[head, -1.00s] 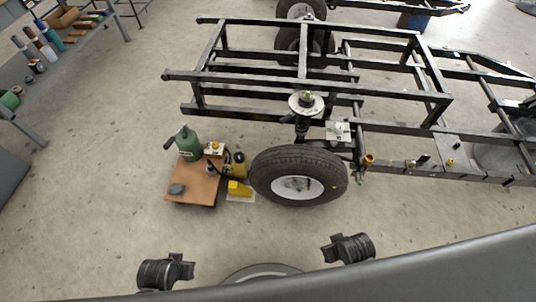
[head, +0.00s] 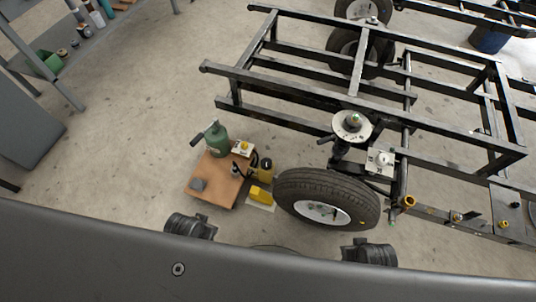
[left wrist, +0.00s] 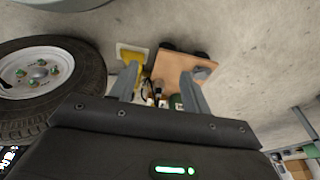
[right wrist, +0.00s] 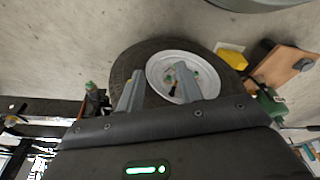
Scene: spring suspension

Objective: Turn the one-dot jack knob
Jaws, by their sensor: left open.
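A green hydraulic unit (head: 216,140), a white box with a yellow knob (head: 243,147) and a yellow jack-like part (head: 262,193) are on or beside a brown board (head: 215,192), left of the wheel. A white plate with a pale knob (head: 380,160) sits on the frame behind the wheel. No dot marks are legible, so I cannot tell which knob has one dot. My left gripper (left wrist: 160,92) is open and empty, with the board beyond its fingers. My right gripper (right wrist: 158,88) is open and empty, facing the wheel (right wrist: 170,75). Both are apart from the knobs.
A black tubular trailer frame (head: 330,95) fills the centre and right. The near tyre (head: 327,196) stands in front of it. A grey shelf (head: 70,60) is at the far left. Bare concrete floor (head: 130,130) lies between the shelf and the board.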

